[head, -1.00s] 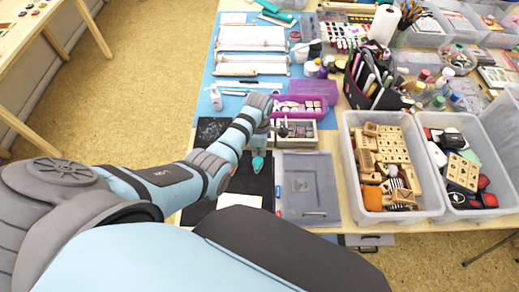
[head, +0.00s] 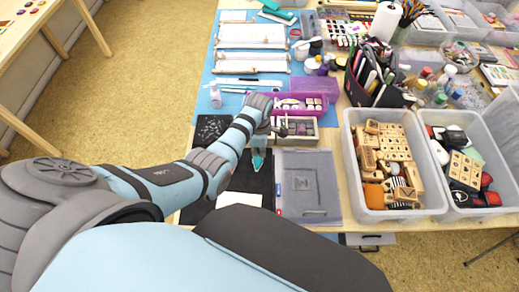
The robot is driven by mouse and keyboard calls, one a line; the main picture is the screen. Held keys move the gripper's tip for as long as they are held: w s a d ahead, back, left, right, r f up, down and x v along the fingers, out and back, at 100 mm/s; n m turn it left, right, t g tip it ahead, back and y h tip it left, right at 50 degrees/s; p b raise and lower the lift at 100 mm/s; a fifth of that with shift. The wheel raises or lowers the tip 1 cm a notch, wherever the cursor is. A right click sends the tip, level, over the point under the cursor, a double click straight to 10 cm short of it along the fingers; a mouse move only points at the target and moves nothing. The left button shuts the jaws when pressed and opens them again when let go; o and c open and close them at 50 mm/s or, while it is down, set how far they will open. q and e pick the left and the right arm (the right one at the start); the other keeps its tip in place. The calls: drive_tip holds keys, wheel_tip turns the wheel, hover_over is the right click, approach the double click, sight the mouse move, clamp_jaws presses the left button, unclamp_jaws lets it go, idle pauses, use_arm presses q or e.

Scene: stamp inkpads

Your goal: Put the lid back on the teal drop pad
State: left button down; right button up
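The teal drop pad (head: 258,162) lies on the black mat (head: 253,180), just left of the grey flat case. It is small and partly hidden by my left gripper (head: 260,143). The gripper hangs pointing down over the pad's far end. Its fingers are too small and overlapped to show whether they are open or shut. A pale, see-through patch shows at the pad's upper part by the fingertips. I cannot tell whether this is the lid, or whether it touches the pad. My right gripper is out of view.
The grey flat case (head: 307,190) stands close right of the pad. A white card (head: 238,199) lies in front. A compartment tray (head: 297,130) and purple box (head: 300,104) stand behind. Clear bins of wooden stamps (head: 352,180) and inkpads (head: 478,213) are at right.

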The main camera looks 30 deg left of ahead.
sight(259, 161)
use_arm(q)
drive_tip(key=shift+f+b, duration=1.7)
drive_tip(key=shift+f, duration=0.55)
drive_tip(key=shift+r, duration=0.1)
wheel_tip(259, 161, up, 5)
drive_tip(key=p, duration=0.5)
drive_tip(key=shift+r+p, duration=0.15)
drive_tip(key=shift+p, duration=0.2)
drive_tip(key=shift+r, duration=0.25)
drive_tip(key=shift+r+b, duration=0.3)
drive_tip(key=shift+r, duration=0.3)
